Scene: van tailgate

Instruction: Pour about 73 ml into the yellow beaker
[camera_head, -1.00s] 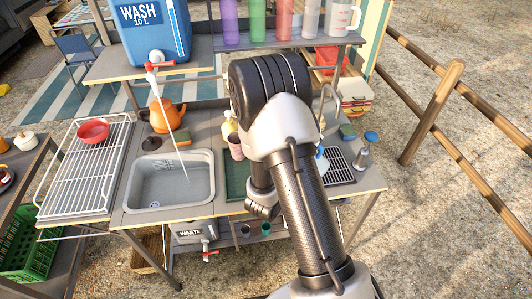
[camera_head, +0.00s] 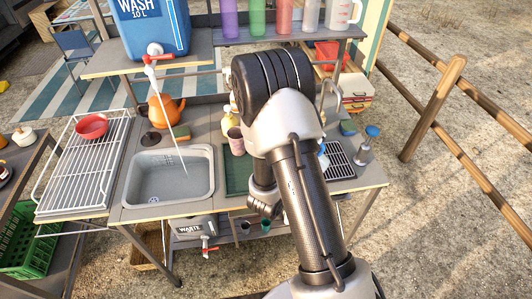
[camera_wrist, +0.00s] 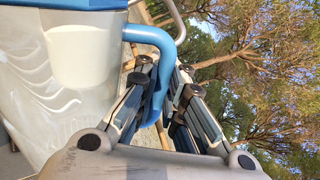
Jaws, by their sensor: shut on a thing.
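My gripper (camera_wrist: 162,78) is shut on the blue handle of a pitcher in the wrist view. The pitcher (camera_wrist: 60,85) is large and translucent whitish with a blue rim, and fills the left of that view. Its contents are hard to make out. I cannot make out a yellow beaker in either view; my arm covers the middle of the counter.
A grey sink (camera_head: 168,178) lies left of my arm, with a wire rack (camera_head: 82,165) beyond it. A pink cup (camera_head: 236,141) and a green mat (camera_head: 238,172) are close to the arm. A blue-topped pump (camera_head: 367,145) stands at the right, beside a black grate (camera_head: 338,160).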

